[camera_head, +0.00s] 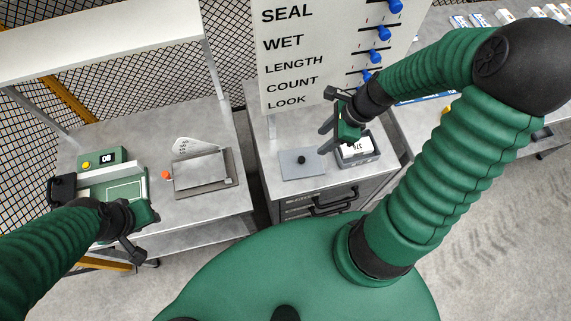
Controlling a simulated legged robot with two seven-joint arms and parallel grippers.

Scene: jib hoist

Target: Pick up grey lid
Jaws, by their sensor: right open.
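A sign board (320,50) with blue knobs stands behind the cabinet. The left bench (215,125) carries a green device with a display (105,158) and a metal plate fixture (202,170) with an orange knob. A gap separates bench and cabinet. Another table is at right.

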